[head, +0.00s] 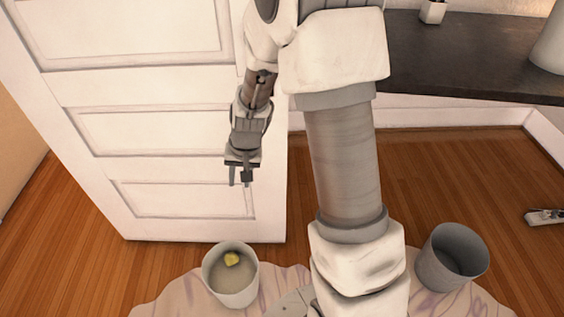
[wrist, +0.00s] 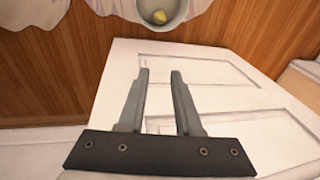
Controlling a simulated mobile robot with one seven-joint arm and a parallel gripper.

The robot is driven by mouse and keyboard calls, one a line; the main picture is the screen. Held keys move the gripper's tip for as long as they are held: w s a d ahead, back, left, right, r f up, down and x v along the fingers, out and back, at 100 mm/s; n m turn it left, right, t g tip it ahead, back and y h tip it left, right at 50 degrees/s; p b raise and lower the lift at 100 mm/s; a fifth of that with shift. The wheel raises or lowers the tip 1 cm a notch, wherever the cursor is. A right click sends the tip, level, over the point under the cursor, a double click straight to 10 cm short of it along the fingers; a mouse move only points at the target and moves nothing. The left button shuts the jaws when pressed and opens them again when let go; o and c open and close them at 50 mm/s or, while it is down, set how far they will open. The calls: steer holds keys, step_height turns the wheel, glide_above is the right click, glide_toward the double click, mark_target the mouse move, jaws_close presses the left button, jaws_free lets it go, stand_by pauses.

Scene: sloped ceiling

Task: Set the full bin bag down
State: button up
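My gripper (head: 240,180) hangs in front of the white panelled door, pointing down. Its two fingers (wrist: 160,73) are apart with nothing between them in the wrist view. I cannot make out a full bin bag in either view. A pale bin (head: 236,297) stands in front of the door with a small yellow item (head: 232,259) inside. The yellow item also shows in the wrist view (wrist: 159,17), in the bin at the top edge, beyond the fingertips. A grey bin (head: 437,280) stands to the right; it looks empty.
The white door (head: 150,130) is close behind my gripper. A pale patterned rug (head: 180,297) lies under or beside the bins. A dark counter (head: 450,50) is at upper right. A small object (head: 545,216) lies on the wooden floor at far right. Floor between is clear.

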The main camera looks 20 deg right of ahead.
steer(key=s+r+n+t, duration=0.1)
steer(key=s+r, duration=0.2)
steer(key=r, duration=0.4)
steer(key=s+r+n+t, duration=0.1)
steer(key=s+r, duration=0.2)
steer(key=r, duration=0.5)
steer(key=s+d+r+n+t+h, duration=0.1)
steer(key=s+d+r+n, duration=0.1)
steer(key=s+r, duration=0.7)
steer(key=s+d, duration=0.1)
steer(key=s, duration=0.4)
steer(key=shift+s+t+h, duration=0.2)
steer(key=shift+t+h, duration=0.1)
steer(key=shift+r, duration=0.15)
step_height(320, 180, up, 24)
steer(key=p, duration=2.4)
